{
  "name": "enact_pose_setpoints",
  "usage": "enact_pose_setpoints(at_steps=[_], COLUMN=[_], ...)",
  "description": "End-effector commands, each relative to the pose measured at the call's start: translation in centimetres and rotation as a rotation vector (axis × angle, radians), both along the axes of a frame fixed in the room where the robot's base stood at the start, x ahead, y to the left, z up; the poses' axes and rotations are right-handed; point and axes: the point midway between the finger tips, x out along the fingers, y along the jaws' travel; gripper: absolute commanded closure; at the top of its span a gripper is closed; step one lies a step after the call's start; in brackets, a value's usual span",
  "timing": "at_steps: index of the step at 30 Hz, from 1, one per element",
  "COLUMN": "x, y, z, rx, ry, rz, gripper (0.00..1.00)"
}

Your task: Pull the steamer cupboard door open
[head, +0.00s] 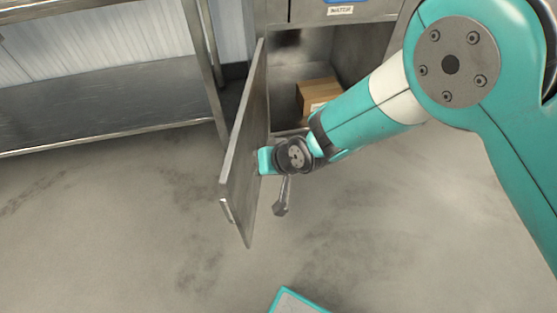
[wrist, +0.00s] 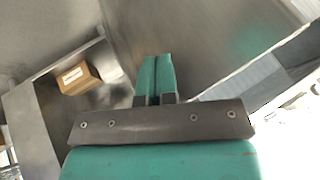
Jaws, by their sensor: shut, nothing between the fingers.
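The steamer cupboard door (head: 245,150) is a grey metal panel that stands swung wide open on its left side in the head view. A handle (head: 227,207) shows at its lower outer edge. The door's inner face (wrist: 205,45) fills the upper right of the wrist view. My gripper (head: 264,161) is on the inner side of the door, close to its inner face; I cannot tell whether it touches. In the wrist view the teal fingers (wrist: 154,78) are together with nothing between them.
A cardboard box (head: 318,93) sits inside the open cupboard; it also shows in the wrist view (wrist: 78,78). A steel shelf rack (head: 110,100) stands left of the door. The concrete floor (head: 120,230) around the door's front is clear.

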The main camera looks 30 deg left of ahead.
Motion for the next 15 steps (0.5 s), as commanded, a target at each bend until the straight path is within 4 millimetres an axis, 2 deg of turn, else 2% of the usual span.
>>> enact_pose_setpoints(at_steps=[5, 9, 15], x=[0.3, -0.3, -0.8], y=[-2.5, -4.4, -6.9], z=[0.5, 3.5, 6.5], rx=[-0.001, 0.002, 0.001], ry=[0.001, -0.002, -0.001], rz=[0.011, 0.013, 0.008], gripper=[1.00, 1.00, 1.00])
